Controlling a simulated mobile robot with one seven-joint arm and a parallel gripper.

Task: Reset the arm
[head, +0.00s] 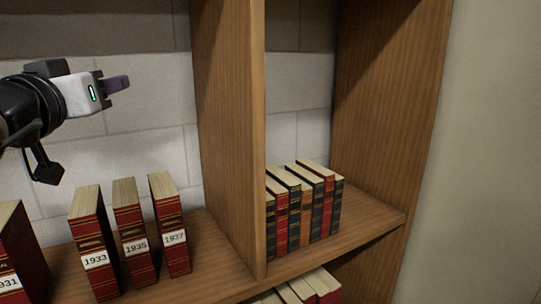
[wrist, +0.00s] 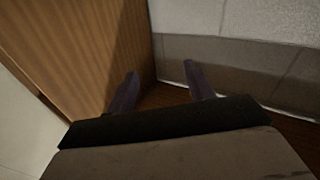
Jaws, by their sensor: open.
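My gripper (head: 117,84) is at the upper left of the head view, above the row of red year-labelled books and pointing right. In the wrist view its two fingers (wrist: 162,90) stand apart with nothing between them. It is open and empty. In the head view one finger mostly hides the other. My gripper touches no book that I can see.
A wooden shelf (head: 170,290) holds red books labelled 1933 (head: 95,258), 1935 (head: 135,244) and 1937 (head: 174,237). An upright divider (head: 232,130) separates them from a row of red and dark books (head: 305,205). Space right of that row is free.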

